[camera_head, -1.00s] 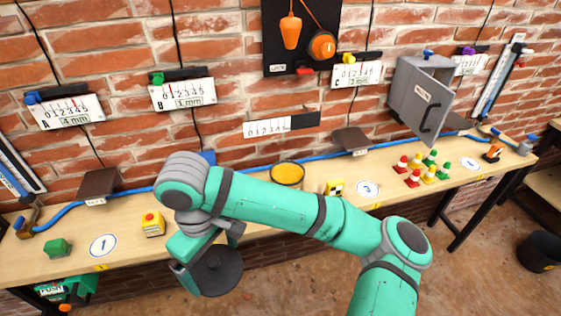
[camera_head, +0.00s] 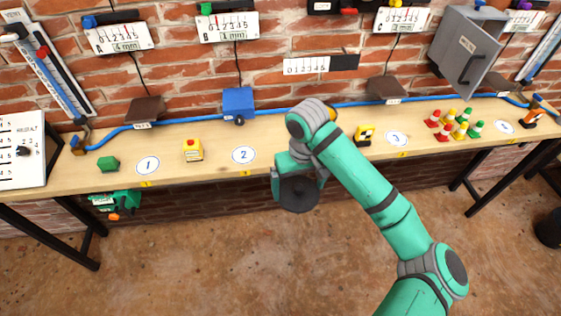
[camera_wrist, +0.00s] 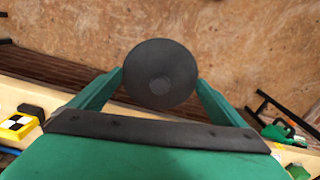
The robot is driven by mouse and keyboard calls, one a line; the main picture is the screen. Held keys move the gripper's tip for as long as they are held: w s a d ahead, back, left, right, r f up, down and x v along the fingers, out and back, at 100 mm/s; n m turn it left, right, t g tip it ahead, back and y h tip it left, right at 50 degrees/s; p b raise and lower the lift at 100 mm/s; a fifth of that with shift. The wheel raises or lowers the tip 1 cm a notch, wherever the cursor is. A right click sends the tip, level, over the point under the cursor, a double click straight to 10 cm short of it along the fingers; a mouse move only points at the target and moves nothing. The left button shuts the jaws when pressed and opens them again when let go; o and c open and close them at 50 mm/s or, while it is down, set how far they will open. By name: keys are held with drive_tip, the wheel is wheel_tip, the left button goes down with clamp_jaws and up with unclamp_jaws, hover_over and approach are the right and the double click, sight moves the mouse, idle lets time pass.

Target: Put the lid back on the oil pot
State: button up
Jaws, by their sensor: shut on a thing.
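The lid is a dark grey round disc (camera_head: 299,194) with a raised centre; it also fills the middle of the wrist view (camera_wrist: 160,75). My gripper (camera_head: 298,178) is shut on it, with one green finger on each side in the wrist view. The lid hangs in front of the bench's front edge, over the floor. The oil pot is almost wholly hidden behind my wrist in the head view; only a small yellow patch (camera_head: 333,114), probably its oil, shows.
The wooden bench (camera_head: 217,174) runs along the brick wall. A yellow box with a red button (camera_head: 193,150), a checkered yellow block (camera_head: 364,135) and several small cones (camera_head: 456,122) stand on it. A grey cabinet (camera_head: 467,50) hangs at right. The floor in front is clear.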

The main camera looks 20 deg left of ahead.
drive_tip(key=w+d+f+m, duration=0.4)
drive_tip(key=w+d+f, duration=0.1)
drive_tip(key=w, duration=0.3)
drive_tip(key=w+d+f+m, duration=0.4)
drive_tip(key=w+d+f, duration=0.2)
drive_tip(key=w+d, duration=0.2)
drive_tip(key=shift+w+d+f, duration=0.2)
drive_tip(key=shift+w+d, duration=0.05)
drive_tip(key=shift+w, duration=0.15)
